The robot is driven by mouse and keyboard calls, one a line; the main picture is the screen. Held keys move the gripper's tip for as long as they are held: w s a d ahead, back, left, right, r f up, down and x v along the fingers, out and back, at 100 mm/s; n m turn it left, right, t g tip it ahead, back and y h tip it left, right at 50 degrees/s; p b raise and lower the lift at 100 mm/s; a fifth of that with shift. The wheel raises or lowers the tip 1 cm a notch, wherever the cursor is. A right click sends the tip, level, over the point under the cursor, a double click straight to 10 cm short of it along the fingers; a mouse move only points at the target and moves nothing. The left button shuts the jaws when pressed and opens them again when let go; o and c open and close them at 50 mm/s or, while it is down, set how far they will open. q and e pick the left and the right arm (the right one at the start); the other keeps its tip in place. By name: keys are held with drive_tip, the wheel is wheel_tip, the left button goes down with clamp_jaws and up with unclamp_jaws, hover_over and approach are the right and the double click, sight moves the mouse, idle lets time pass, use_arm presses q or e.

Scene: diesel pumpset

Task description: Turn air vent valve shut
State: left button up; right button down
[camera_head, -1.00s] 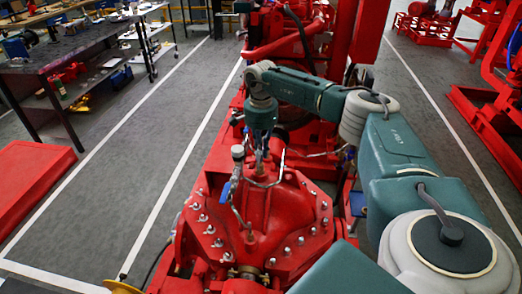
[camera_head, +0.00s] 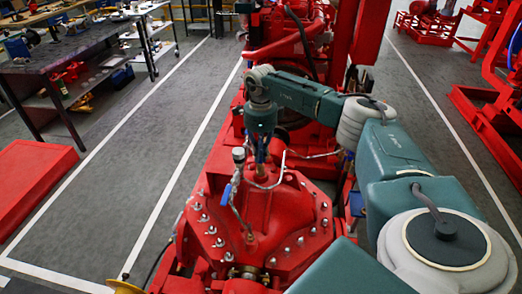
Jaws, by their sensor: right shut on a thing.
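My right arm reaches in from the right, and its gripper (camera_head: 261,158) points down over the top of the red pump casing (camera_head: 285,215). The fingers are close together, shut on a small part that I take to be the air vent valve; they and the wrist mostly hide it. A blue lever (camera_head: 225,195) hangs on thin pipework just left of the gripper, below a round gauge-like fitting (camera_head: 238,154), apart from the fingers. My left gripper is not in view.
A bent metal pipe (camera_head: 280,172) runs close by the right gripper's fingers. Bolts ring the casing. Red machinery (camera_head: 290,45) stands behind. A dark workbench (camera_head: 60,62) and a red platform (camera_head: 30,190) are at left. The grey floor lane (camera_head: 150,140) between is clear.

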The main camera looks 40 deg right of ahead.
drive_tip(key=shift+w+r+m, duration=0.1)
drive_tip(key=shift+r+m, duration=0.05)
drive_tip(key=shift+m, duration=0.45)
drive_tip(key=c, duration=1.8)
unclamp_jaws()
wheel_tip(320, 180, up, 12)
